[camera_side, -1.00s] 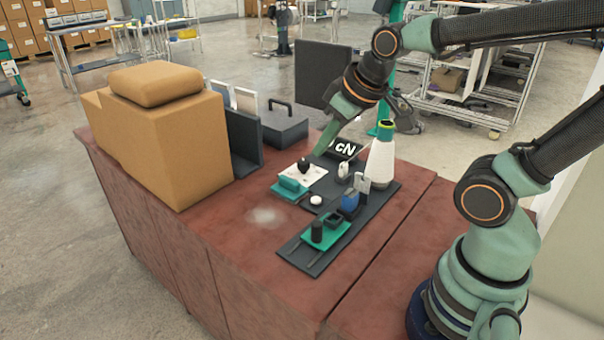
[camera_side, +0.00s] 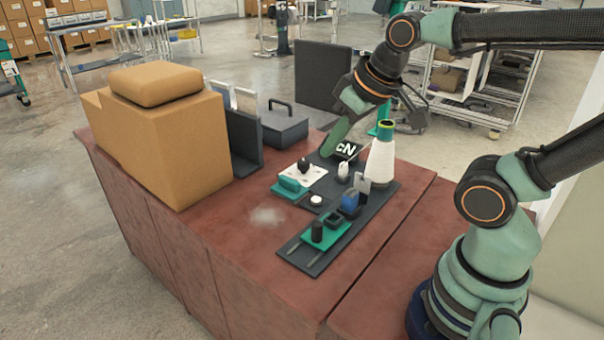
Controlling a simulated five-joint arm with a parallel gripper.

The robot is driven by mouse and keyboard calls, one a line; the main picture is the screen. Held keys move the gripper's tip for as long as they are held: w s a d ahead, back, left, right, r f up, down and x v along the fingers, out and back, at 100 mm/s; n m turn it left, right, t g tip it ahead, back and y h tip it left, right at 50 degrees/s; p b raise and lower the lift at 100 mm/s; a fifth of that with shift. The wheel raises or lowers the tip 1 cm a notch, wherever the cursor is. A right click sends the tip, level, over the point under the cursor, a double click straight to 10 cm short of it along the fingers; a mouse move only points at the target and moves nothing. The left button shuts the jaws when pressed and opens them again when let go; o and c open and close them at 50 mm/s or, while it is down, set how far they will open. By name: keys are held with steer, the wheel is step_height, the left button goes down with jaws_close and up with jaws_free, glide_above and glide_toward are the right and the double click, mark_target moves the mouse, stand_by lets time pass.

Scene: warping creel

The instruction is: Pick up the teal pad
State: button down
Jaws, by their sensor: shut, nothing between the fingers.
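A small teal pad (camera_side: 289,187) lies at the left edge of the dark mat, beside a white card (camera_side: 311,174). A second flat teal piece (camera_side: 341,230), under a black cylinder (camera_side: 317,231) and a black square frame, lies nearer the front of the mat. I cannot tell for sure which one the task names. My gripper (camera_side: 327,152) is shut and empty, pointing down behind the white card, near the black "CN" display (camera_side: 347,149). It is apart from both teal pieces.
The dark mat (camera_side: 367,222) also holds a white cone of yarn (camera_side: 381,158), a blue item (camera_side: 350,200) and a white round piece (camera_side: 315,200). A large tan box (camera_side: 165,145) and a dark case (camera_side: 284,130) stand behind on the left. The red tabletop (camera_side: 220,240) is clear at front left.

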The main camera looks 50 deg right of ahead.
steer(key=c, duration=1.5)
jaws_free()
steer(key=shift+c, duration=0.2)
steer(key=o, duration=1.5)
steer(key=shift+o, duration=0.2)
steer(key=m+g, duration=0.6)
steer(key=m, duration=1.2)
glide_above(289, 179)
step_height(289, 179, down, 11)
step_height(289, 179, down, 11)
steer(key=shift+d+f, duration=0.1)
